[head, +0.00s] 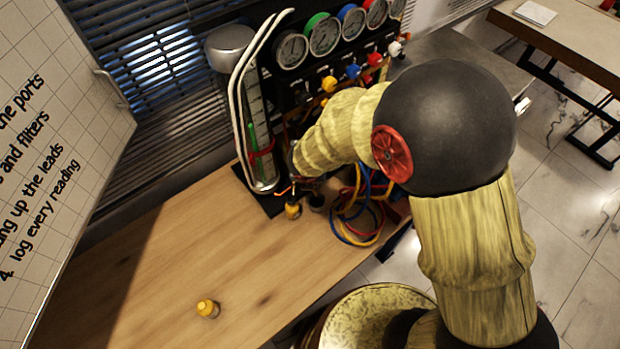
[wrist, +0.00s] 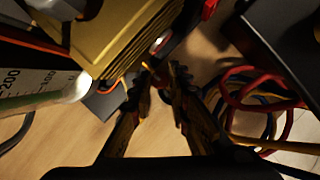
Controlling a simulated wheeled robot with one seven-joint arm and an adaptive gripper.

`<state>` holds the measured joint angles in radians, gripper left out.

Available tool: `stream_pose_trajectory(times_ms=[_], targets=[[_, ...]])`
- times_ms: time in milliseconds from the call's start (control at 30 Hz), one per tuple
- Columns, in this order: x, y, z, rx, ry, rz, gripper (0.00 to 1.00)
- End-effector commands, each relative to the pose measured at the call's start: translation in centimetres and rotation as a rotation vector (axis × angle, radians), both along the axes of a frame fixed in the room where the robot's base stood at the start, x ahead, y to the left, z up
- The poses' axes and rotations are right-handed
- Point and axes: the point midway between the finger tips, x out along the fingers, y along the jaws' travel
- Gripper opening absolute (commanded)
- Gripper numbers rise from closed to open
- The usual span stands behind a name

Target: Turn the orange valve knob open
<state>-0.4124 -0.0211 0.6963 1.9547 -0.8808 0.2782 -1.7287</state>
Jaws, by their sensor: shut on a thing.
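My gripper (wrist: 163,78) shows in the wrist view with its two fingers closing together on a small orange piece, which looks like the orange valve knob (wrist: 151,67). The fingers and shadow hide most of the knob, so its angle cannot be told. A yellow metal block (wrist: 112,38) is just beyond the fingers at upper left. In the head view my arm reaches down to the foot of the gauge rig (head: 289,83), and my gripper (head: 303,182) is low there, largely hidden among dark parts. A thin orange bit (head: 283,191) shows beside it.
Coiled red, blue and yellow leads (head: 362,215) lie right of my gripper. A white-framed tube gauge (head: 258,125) stands close on its left. The front-left bench is mostly clear.

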Motion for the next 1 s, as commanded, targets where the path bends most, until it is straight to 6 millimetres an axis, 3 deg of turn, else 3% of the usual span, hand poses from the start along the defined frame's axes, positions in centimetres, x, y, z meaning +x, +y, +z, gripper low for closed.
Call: stream_pose_trajectory(times_ms=[233,267,367,767,1000], targets=[[0.1,0.1,0.1,0.001,-0.002,0.001,0.00],[0.1,0.1,0.1,0.002,-0.002,0.000,0.19],[0.1,0.1,0.1,0.001,-0.002,-0.001,0.25],[-0.2,0.1,0.6,0.000,-0.001,-0.001,0.26],[-1.5,0.4,4.4,0.002,-0.005,-0.002,0.26]])
